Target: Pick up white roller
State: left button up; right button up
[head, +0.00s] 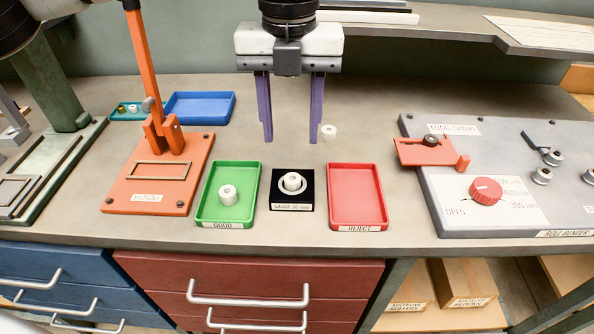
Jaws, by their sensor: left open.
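A small white roller (329,131) stands on the bench just right of my left gripper's right finger. My left gripper (292,138) points down over the middle of the bench, its two purple fingers wide apart with nothing between them. Another white roller (228,194) lies in the green GOOD tray (247,179). A white ring-like piece (292,182) sits on the black gauge plate (306,203); I cannot tell whether it is a roller or part of the gauge. My right gripper does not show.
The red REJECT tray (356,193) is empty. An orange height stand (145,198) is at left, with an empty blue tray (200,107) and a teal tray (121,114) of small parts behind it. A grey roll bender panel (520,190) fills the right.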

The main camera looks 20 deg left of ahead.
aim_at(293, 178)
pick_arm(q)
notch_tip(293, 178, down, 10)
jog(key=shift+s+d+r+p, duration=0.1)
jog(key=shift+s+r+p, duration=0.1)
jog(key=shift+p, duration=0.6)
grip_shut()
jog(key=shift+w, duration=0.1)
